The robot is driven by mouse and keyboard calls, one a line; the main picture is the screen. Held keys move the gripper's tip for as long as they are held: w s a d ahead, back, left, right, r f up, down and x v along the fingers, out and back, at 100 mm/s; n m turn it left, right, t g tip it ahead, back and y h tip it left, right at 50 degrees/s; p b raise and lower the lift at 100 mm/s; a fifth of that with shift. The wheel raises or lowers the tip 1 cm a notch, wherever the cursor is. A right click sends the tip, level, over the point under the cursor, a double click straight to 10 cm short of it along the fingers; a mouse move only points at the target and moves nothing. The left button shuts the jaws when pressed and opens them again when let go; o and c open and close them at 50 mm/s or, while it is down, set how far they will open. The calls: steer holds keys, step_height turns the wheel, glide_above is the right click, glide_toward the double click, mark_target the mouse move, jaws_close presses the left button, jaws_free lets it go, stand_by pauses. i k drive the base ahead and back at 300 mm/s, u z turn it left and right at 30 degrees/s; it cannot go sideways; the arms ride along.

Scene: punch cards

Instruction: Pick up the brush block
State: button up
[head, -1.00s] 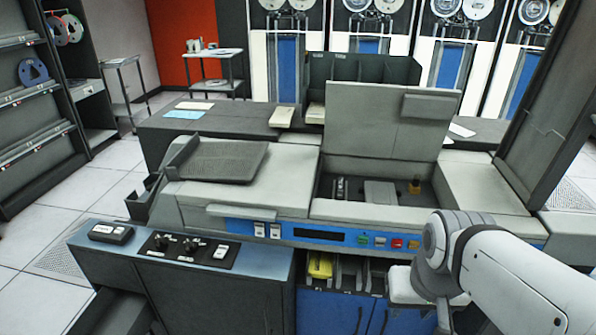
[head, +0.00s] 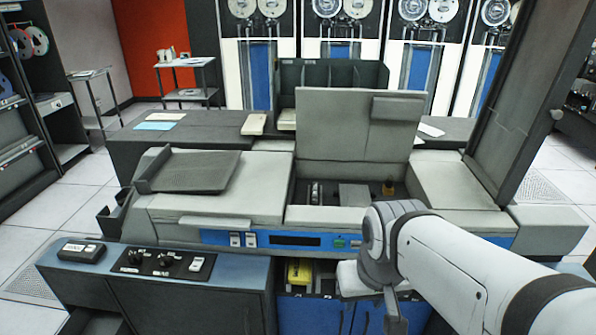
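I cannot tell for certain which part is the brush block. The open bay of the card machine holds a small amber-brown piece (head: 388,187), a flat grey block (head: 354,196) and a dark part with light bands (head: 316,193). A yellow object (head: 299,271) sits in the open compartment below the blue control strip. My white arm reaches in from the right, and its wrist hangs in front of the machine's lower front. The end of my arm (head: 393,312) points down near the bottom edge; its fingertips cannot be made out. I see nothing held.
The machine's grey lid (head: 360,125) stands raised behind the bay. A tall dark panel (head: 525,110) stands open at the right. A control box with knobs (head: 163,264) is at the front left. Tiled floor (head: 60,205) is clear at the left.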

mark_target(314, 196)
steer(key=i, duration=0.9)
steer(key=u, duration=0.05)
